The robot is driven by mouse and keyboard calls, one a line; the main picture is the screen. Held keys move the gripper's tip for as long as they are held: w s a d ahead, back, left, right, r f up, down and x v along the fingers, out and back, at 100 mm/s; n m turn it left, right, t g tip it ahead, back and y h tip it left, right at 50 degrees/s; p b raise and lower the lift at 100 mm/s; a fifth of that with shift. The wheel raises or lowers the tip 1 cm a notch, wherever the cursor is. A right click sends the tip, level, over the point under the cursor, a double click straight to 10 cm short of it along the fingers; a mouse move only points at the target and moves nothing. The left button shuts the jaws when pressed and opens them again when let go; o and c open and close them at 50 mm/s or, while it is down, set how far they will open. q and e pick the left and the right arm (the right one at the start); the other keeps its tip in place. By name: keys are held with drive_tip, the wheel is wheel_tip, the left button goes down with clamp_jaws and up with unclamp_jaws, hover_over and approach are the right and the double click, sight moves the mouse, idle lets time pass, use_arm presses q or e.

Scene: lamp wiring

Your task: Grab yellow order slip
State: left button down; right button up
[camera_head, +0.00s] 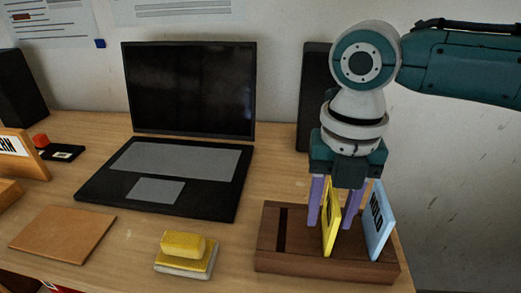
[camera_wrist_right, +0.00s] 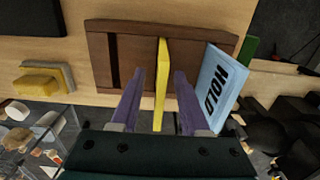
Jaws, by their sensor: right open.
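The yellow order slip (camera_head: 329,222) stands upright in a slot of the brown wooden holder (camera_head: 325,273). My right gripper (camera_head: 333,222) points down over the holder, its purple fingers open on either side of the yellow slip. In the right wrist view the yellow slip (camera_wrist_right: 161,85) shows edge-on between the two fingers (camera_wrist_right: 157,88), with a gap on both sides. A light blue slip marked HOLD (camera_head: 377,222) leans in the holder to the right of the right finger; it also shows in the right wrist view (camera_wrist_right: 217,88). My left gripper is not in view.
A yellow sponge-like block (camera_head: 185,248) lies left of the holder. An open black laptop (camera_head: 185,150) stands behind it, and a speaker (camera_head: 316,100) stands behind my right arm. A flat brown square (camera_head: 63,233) lies at left. The holder sits near the table's front right edge.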

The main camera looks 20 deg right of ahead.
clamp_jaws()
idle(0.3)
idle(0.3)
